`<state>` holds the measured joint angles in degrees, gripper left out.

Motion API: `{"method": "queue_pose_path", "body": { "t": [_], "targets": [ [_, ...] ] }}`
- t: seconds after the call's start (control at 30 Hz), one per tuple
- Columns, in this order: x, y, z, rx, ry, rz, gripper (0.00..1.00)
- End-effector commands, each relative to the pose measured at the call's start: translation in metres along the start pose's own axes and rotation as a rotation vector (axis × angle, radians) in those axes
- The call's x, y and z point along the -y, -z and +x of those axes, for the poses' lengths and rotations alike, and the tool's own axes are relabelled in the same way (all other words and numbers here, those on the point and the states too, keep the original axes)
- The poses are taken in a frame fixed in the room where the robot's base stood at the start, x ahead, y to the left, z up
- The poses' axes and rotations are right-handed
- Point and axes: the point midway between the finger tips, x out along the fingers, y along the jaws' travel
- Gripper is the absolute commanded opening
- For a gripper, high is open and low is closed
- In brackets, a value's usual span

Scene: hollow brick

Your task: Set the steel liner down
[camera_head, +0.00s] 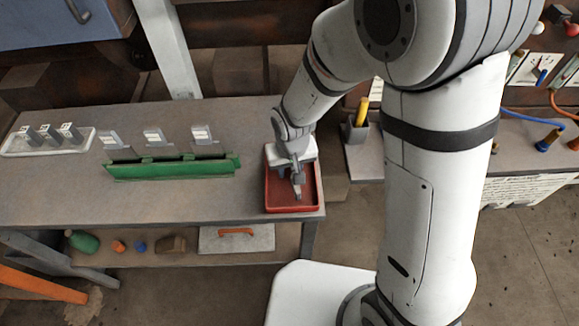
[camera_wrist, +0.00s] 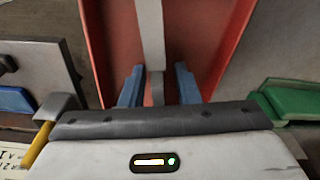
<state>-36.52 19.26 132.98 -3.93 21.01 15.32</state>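My gripper (camera_wrist: 160,80) points down over the red tray (camera_wrist: 95,55) at the right end of the bench. Its two blue fingers stand apart. The steel liner seems to be the pale grey strip (camera_wrist: 151,30) that runs between the fingers in the wrist view, with a darker end near them. A gap shows beside it, clearest on the right. It appears to lie in the tray, though its contact with the floor is hidden. In the head view, my gripper (camera_head: 297,187) is low within the tray's outline (camera_head: 292,209), and the liner cannot be told from it.
A green rack (camera_head: 172,169) with several grey-white upright pieces stands left of the tray. A white tray (camera_head: 50,150) of small grey blocks is at the far left. Bare bench lies between rack and tray.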

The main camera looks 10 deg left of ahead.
Motion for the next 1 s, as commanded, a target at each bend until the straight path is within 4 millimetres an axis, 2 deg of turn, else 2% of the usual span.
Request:
{"method": "queue_pose_path", "body": {
  "t": [0.13,0.27,0.7,0.83,1.0],
  "targets": [
    [0.000,0.001,-0.004,0.000,0.000,0.000,0.29],
    [0.000,0.001,-0.016,-0.003,0.000,0.000,0.29],
    [0.001,0.001,-0.101,-0.005,0.001,-0.001,0.29],
    [0.001,0.001,-0.116,-0.003,0.001,-0.001,0.29],
    [0.001,0.000,-0.123,0.000,0.000,-0.002,0.29]
  ]
}}
